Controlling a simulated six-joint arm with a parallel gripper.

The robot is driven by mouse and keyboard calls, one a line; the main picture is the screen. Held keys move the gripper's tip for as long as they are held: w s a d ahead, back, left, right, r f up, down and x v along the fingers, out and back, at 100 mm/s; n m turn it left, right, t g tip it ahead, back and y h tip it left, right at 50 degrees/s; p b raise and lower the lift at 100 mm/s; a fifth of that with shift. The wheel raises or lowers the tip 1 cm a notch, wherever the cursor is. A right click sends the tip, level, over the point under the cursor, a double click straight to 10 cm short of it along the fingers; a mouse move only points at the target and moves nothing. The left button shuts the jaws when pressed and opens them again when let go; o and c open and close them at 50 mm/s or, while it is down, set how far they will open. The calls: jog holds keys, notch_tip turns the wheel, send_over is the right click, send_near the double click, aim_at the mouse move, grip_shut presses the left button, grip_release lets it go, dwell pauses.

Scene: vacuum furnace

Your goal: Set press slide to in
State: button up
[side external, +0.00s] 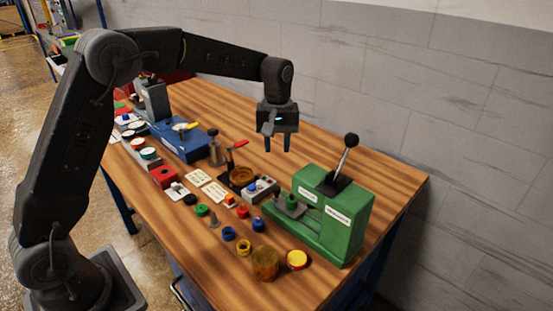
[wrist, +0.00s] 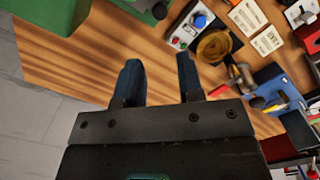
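The green press (side external: 345,232) stands at the right end of the wooden table, with white labels and a black-knobbed lever (side external: 346,152) tilted up on top. A grey sliding piece with a small upright knob, which looks like the press slide (side external: 291,207), sits on the low green bed at the press's left side. How far in it is, I cannot tell. My gripper (side external: 277,146) hangs above the table, behind and left of the press, fingers apart and empty. In the wrist view my gripper (wrist: 158,66) is open; the press (wrist: 45,12) is cut off at the top left.
A grey button box (side external: 260,190) and a round brown dish (side external: 242,175) lie left of the press. Several coloured rings and caps, an amber cup (side external: 265,264) and a yellow-topped button (side external: 297,260) lie in front. A blue vise-like fixture (side external: 182,143) stands farther left. A grey wall (side external: 430,95) is behind.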

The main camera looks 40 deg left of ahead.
aim_at(277, 187)
jog(key=w+a+g+h, duration=0.3)
jog(key=x, duration=1.3)
jog(key=shift+w+a+f, duration=0.15)
jog(key=shift+a+f, duration=0.05)
jog(key=shift+f, duration=0.25)
grip_shut()
